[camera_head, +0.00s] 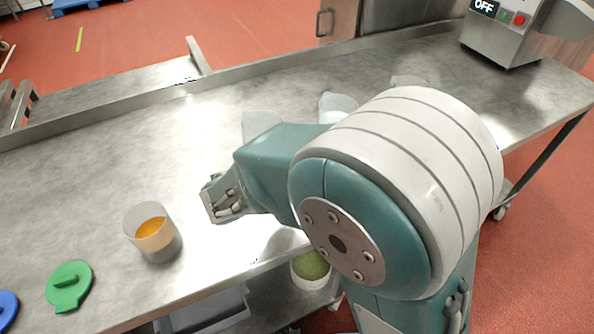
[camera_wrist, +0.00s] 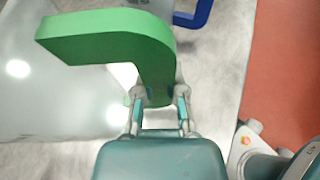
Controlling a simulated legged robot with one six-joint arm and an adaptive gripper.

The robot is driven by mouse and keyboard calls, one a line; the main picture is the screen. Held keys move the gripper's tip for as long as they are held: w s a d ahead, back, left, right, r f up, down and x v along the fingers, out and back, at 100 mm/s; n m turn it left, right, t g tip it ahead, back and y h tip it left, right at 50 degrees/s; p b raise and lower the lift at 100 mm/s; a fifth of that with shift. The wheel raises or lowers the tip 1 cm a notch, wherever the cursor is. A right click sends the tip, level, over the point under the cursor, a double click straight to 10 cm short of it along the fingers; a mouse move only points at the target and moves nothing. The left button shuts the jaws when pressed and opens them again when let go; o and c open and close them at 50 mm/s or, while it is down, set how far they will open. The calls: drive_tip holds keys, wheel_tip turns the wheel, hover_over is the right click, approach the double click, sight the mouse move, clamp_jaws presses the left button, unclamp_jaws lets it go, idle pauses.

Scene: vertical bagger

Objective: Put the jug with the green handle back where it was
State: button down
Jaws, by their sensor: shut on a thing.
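In the wrist view, my gripper (camera_wrist: 160,95) is shut on the green handle (camera_wrist: 125,35) of a jug. The handle is a thick bent bar, and its lower end lies between the two fingertips. The jug's pale translucent body (camera_wrist: 55,95) fills the left of that view and runs out of the picture. In the head view my arm covers the middle, and I cannot make out the green handle there. I cannot tell whether the jug's base touches the table.
A steel table (camera_head: 90,180) carries a cup of orange contents (camera_head: 152,232), a green lid-like piece (camera_head: 70,286) and a blue one (camera_head: 6,308). Pale clear vessels (camera_head: 337,106) stand behind my arm. A blue handle (camera_wrist: 195,14) is close beyond the green one. A control box (camera_head: 505,35) stands far right.

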drive_tip(key=shift+a+f, duration=0.6)
drive_tip(key=shift+f, duration=0.1)
drive_tip(key=shift+d, duration=0.5)
drive_tip(key=c, duration=1)
unclamp_jaws()
drive_tip(key=shift+d, duration=0.2)
drive_tip(key=o, duration=0.3)
drive_tip(key=shift+a, duration=0.55)
drive_tip(key=shift+s+a+r, duration=0.1)
drive_tip(key=shift+r, duration=0.05)
drive_tip(key=v, duration=1.1)
drive_tip(key=s+d+r+m+g+y, duration=0.2)
drive_tip(key=s+d+r+m+y, duration=0.1)
drive_tip(key=d+m, duration=0.8)
drive_tip(key=s+d+r+m+g+y, duration=0.2)
drive_tip(key=s+d+m+y, duration=0.4)
drive_tip(key=d+m, duration=0.5)
drive_tip(key=s+r+m, duration=0.1)
drive_tip(key=m, duration=0.4)
drive_tip(key=shift+d+r+m, duration=0.15)
drive_tip(key=shift+d+m, duration=0.1)
drive_tip(key=shift+m, duration=0.05)
